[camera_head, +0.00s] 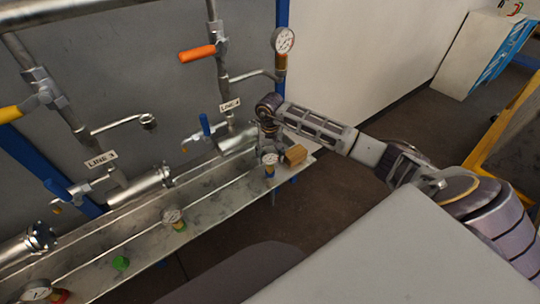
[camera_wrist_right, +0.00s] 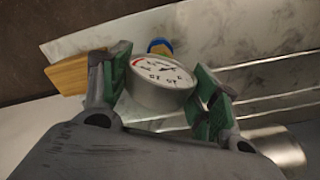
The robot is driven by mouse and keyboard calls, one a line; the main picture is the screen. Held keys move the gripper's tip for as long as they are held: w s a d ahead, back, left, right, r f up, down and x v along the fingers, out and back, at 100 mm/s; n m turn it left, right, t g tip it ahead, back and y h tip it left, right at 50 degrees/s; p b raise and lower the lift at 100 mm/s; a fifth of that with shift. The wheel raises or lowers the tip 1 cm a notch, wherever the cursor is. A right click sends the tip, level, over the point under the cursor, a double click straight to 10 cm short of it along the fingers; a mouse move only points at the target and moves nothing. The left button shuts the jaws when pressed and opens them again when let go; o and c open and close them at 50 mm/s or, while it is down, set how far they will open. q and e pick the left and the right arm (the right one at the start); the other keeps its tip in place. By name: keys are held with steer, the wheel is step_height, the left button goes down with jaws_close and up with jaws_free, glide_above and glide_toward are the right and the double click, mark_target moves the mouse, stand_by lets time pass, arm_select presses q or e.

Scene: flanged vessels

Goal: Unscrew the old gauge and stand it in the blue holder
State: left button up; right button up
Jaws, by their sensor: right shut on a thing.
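My right gripper (camera_head: 269,148) points down at the right end of the metal shelf, shut on a white-faced gauge (camera_head: 270,159). In the right wrist view the gauge (camera_wrist_right: 160,74) sits between the green finger pads of the gripper (camera_wrist_right: 163,92), its dial facing the camera. A blue ring, the blue holder (camera_wrist_right: 158,44), with some yellow in it, shows just beyond the gauge. The gauge's stem is over or in the holder; how deep it sits I cannot tell. The elbow outlet of line 3 (camera_head: 149,121) carries no gauge. My left gripper is not in view.
A wooden block (camera_head: 295,154) lies right beside the held gauge. Other gauges stand on the shelf (camera_head: 172,216) and at its front left (camera_head: 36,291); another is on line 4 (camera_head: 283,41). A green part (camera_head: 121,263) lies on the shelf. Pipes and valves line the wall behind.

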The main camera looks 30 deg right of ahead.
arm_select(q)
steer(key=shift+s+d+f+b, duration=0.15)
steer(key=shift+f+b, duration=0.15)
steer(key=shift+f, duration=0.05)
arm_select(e)
steer(key=shift+f, duration=0.4)
steer(key=o, duration=1.3)
steer(key=shift+r, duration=0.95)
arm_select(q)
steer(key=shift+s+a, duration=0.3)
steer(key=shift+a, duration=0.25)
arm_select(e)
steer(key=shift+r, duration=3.05)
